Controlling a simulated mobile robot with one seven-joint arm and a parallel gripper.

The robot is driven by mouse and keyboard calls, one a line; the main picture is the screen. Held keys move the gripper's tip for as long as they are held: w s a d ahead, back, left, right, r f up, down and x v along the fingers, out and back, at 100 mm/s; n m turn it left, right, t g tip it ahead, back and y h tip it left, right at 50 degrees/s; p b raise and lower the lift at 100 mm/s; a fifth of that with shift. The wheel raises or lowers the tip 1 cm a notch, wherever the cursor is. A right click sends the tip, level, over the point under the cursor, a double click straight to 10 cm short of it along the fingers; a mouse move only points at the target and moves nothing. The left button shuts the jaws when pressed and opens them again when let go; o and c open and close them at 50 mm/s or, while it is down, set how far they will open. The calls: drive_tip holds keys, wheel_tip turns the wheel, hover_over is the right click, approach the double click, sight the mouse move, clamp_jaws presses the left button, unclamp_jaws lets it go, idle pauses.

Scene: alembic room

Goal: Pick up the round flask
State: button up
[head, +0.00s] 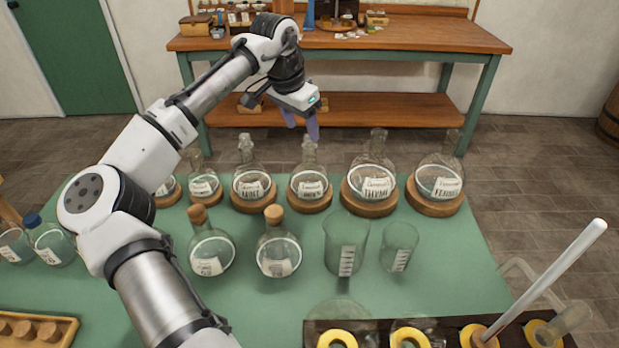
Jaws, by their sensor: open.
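Several round-bottomed glass flasks stand on the green table, so I cannot tell which one the task means. Two corked round flasks stand in the middle row: a left one (210,252) and a right one (279,250), each with a white label. Behind them is a row of labelled round flasks on wooden rings, among them one marked THYME (371,183), a middle one (310,183) and one at the right end (438,182). My gripper (302,127) is open and empty, fingers pointing down, above the far edge of the table near the back row.
Two glass beakers (346,243) (399,246) stand right of the corked flasks. A dark rack (440,327) with yellow rings and a slanted white rod (545,275) fills the front right. A wooden tray (68,330) lies front left. A wooden workbench (420,37) stands behind.

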sight(308, 143)
drive_tip(key=shift+p+x, duration=1)
drive_tip(key=shift+x, duration=3.2)
drive_tip(key=shift+w+d, duration=0.15)
drive_tip(key=shift+c, duration=0.3)
clamp_jaws()
drive_tip(key=shift+r, duration=0.1)
